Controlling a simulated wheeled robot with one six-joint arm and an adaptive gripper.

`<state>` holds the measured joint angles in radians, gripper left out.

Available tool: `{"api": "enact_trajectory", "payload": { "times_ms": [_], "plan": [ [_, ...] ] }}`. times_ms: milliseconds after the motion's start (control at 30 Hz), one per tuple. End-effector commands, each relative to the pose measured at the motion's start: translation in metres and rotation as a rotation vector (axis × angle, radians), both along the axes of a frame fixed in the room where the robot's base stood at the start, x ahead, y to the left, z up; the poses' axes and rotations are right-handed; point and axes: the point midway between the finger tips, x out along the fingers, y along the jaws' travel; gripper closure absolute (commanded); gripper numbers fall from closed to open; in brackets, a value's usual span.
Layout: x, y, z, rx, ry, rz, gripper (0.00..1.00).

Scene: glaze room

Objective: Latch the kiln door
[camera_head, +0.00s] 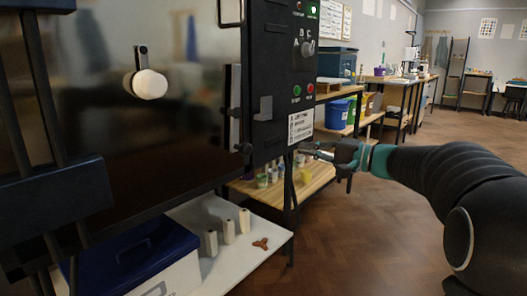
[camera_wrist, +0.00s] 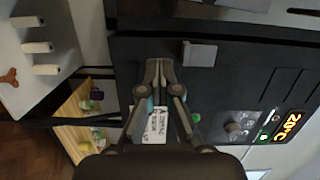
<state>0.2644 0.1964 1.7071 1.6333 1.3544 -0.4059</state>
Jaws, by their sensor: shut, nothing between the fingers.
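The kiln door (camera_head: 95,130) is a large dark panel at the left of the head view. It carries a round white knob (camera_head: 150,84) on a black strap. A pale upright strip (camera_head: 235,105) lies along its right edge; I cannot tell if the door is fully seated. Beside it, the black control cabinet (camera_head: 283,75) has a grey bracket (camera_head: 264,108), also seen in the wrist view (camera_wrist: 199,54). My gripper (camera_head: 308,149) is shut and empty, low by the cabinet's lower right. In the wrist view its fingertips (camera_wrist: 158,66) appear left of the bracket; whether they touch anything is unclear.
A white sign (camera_head: 300,126) and green and red buttons are on the cabinet. Below are a pale shelf (camera_head: 220,270) with several white posts and a blue-lidded box (camera_head: 135,260). A wooden shelf (camera_head: 310,180) holds small jars. Floor at the right is clear.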

Motion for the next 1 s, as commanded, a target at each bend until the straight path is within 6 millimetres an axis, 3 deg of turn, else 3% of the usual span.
{"api": "enact_trajectory", "payload": {
  "times_ms": [467,1000],
  "plan": [
    [0.005,0.009,0.001,0.002,-0.001,0.001,1.0],
    [0.048,0.093,-0.001,0.0,0.0,0.003,1.0]
  ]
}}
